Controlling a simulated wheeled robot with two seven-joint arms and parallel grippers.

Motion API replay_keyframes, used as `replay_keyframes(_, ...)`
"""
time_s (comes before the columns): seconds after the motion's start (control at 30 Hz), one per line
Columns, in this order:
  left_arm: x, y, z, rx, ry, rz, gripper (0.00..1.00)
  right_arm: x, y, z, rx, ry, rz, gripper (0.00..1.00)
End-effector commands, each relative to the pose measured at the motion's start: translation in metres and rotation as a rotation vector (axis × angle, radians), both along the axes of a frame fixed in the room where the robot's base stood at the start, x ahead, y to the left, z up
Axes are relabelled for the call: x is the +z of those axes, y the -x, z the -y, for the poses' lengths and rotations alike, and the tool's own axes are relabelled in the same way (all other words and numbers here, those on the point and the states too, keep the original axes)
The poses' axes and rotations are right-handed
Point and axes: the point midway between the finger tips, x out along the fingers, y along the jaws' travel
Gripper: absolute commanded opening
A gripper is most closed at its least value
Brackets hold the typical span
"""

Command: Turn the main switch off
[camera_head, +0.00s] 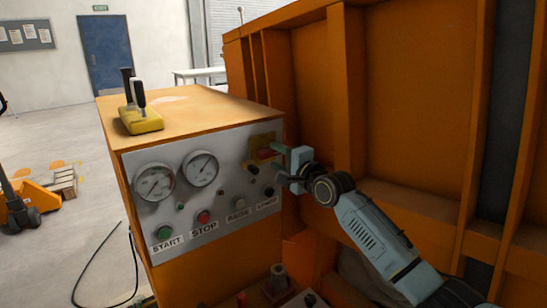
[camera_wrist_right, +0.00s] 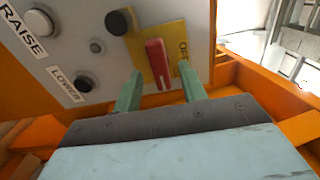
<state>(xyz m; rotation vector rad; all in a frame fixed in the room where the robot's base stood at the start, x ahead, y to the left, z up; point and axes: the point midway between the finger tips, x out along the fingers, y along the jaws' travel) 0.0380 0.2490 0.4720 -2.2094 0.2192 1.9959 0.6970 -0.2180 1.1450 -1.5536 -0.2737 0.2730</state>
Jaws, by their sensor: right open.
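The main switch is a red handle (camera_wrist_right: 157,64) on a yellow plate (camera_wrist_right: 172,42), at the upper right of the grey control panel (camera_head: 228,188). In the head view the red handle (camera_head: 266,153) shows just left of my right gripper (camera_head: 284,168), which partly covers the plate. In the right wrist view my right gripper (camera_wrist_right: 160,88) is open, with one green finger on each side of the handle's lower end. Lettering beside the handle is only partly readable. I cannot tell whether a finger touches the handle. My left gripper is not in view.
The panel has two gauges (camera_head: 155,182), a green START button (camera_head: 164,233), a red STOP button (camera_head: 203,217), and RAISE and LOWER buttons. A yellow block with levers (camera_head: 141,119) stands on the cabinet top. An orange ribbed wall (camera_head: 410,80) rises close on the right.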

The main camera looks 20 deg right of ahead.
Motion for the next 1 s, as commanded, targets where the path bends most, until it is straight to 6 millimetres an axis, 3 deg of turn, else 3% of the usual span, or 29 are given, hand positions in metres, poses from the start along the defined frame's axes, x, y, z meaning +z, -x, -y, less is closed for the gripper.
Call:
replay_keyframes(0.2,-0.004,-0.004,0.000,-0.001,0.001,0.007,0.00,0.000,-0.018,-0.006,0.000,-0.001,0.001,0.42)
replay_keyframes(0.6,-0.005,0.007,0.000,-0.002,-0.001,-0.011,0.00,0.000,-0.022,-0.008,0.000,0.000,0.000,0.42)
replay_keyframes(0.93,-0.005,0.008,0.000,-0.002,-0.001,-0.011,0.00,0.000,-0.022,-0.008,0.000,0.000,0.000,0.00)
replay_keyframes(1.0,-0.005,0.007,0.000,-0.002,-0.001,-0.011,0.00,0.000,-0.022,-0.008,0.000,0.000,0.000,0.00)
